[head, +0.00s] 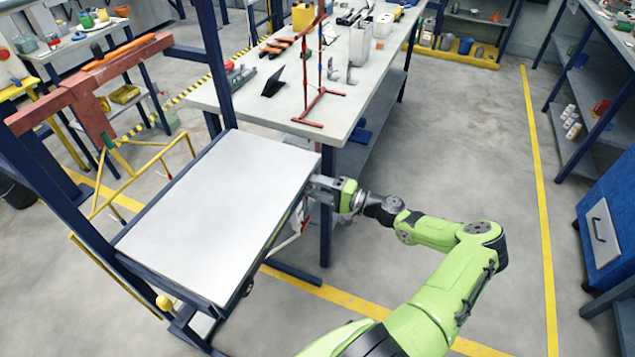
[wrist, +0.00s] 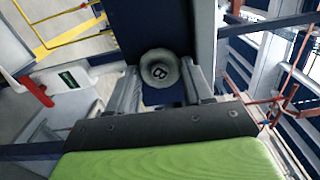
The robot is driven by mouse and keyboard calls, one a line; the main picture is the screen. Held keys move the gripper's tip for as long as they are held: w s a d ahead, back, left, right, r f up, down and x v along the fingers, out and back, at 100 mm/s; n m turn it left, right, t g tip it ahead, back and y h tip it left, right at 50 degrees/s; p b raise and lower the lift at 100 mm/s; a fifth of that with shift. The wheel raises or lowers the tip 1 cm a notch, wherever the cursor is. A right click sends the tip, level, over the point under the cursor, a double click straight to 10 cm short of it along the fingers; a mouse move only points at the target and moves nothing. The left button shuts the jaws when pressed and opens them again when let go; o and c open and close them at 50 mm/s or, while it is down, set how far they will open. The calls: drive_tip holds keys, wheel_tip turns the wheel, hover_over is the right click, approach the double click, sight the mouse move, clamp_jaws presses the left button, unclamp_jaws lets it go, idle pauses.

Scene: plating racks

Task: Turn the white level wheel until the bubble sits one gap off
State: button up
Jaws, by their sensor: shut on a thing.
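My gripper (head: 318,186) is at the right edge of a pale flat panel (head: 220,210) on a dark blue frame. In the wrist view my gripper (wrist: 163,88) has one finger on each side of a round, pale grey wheel (wrist: 160,67), shut on it. The wheel carries a dark letter that looks like "B" on its face. In the head view the wheel is hidden by the gripper and panel edge.
A grey workbench (head: 375,85) with a red stand (head: 312,85) is just behind the gripper. A dark blue upright (head: 218,60) rises at the panel's back corner. Yellow rails (head: 150,165) stand to the left. The floor (head: 470,140) on the right is clear.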

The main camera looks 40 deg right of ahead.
drive_tip(key=m+p, duration=0.2)
drive_tip(key=m, duration=0.3)
drive_tip(key=shift+m, duration=0.3)
drive_tip(key=m+p, duration=0.1)
drive_tip(key=m, duration=0.3)
drive_tip(key=shift+f+m, duration=0.1)
drive_tip(key=shift+m, duration=0.3)
drive_tip(key=o, duration=0.8)
drive_tip(key=shift+c, duration=0.2)
drive_tip(key=v, duration=1.6)
